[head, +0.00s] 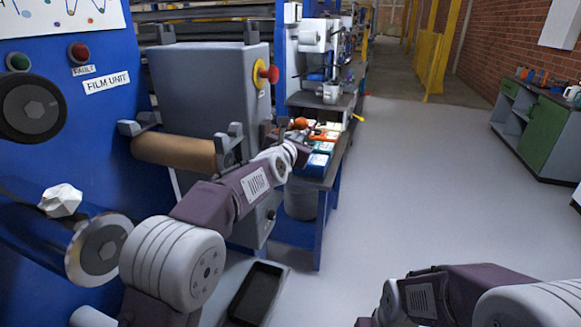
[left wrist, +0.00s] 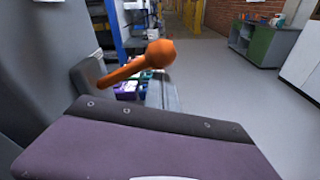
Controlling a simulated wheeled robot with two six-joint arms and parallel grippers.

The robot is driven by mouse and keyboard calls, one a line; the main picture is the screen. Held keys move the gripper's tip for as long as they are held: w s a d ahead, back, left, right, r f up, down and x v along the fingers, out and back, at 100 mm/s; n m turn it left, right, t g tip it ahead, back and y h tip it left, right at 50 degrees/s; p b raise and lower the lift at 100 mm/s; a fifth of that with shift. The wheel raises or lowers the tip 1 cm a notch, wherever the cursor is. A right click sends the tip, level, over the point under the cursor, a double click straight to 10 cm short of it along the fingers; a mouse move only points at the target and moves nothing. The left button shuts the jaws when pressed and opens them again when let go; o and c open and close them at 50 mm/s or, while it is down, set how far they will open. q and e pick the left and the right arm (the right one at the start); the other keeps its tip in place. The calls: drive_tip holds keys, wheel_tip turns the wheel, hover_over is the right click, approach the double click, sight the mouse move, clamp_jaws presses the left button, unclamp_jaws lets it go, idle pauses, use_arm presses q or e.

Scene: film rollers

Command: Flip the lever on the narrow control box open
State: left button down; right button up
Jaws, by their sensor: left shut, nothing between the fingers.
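The narrow control box (head: 208,85) is a grey cabinet beside the blue film unit, with a red knob on a yellow plate on its side. Its orange lever has a ball end (head: 300,123), partly hidden behind my left wrist in the head view. In the left wrist view the lever (left wrist: 130,70) slants up to the right from a grey bracket (left wrist: 88,76). My left gripper (head: 284,133) is shut and empty, close by the lever; I cannot tell whether it touches. Its fingertips are hard to make out. My right forearm shows at the lower right, but its gripper does not.
A brown roller (head: 174,151) sits in brackets in front of the box. A blue bench (head: 335,165) with colourful small boxes stands behind my left gripper, with a grey bin (head: 301,203) under it. A black tray (head: 256,292) lies low in front. The floor to the right is clear.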

use_arm(q)
drive_tip(key=shift+a+r, duration=0.1)
drive_tip(key=shift+r, duration=0.5)
drive_tip(key=shift+r, duration=0.25)
drive_tip(key=shift+f, duration=0.1)
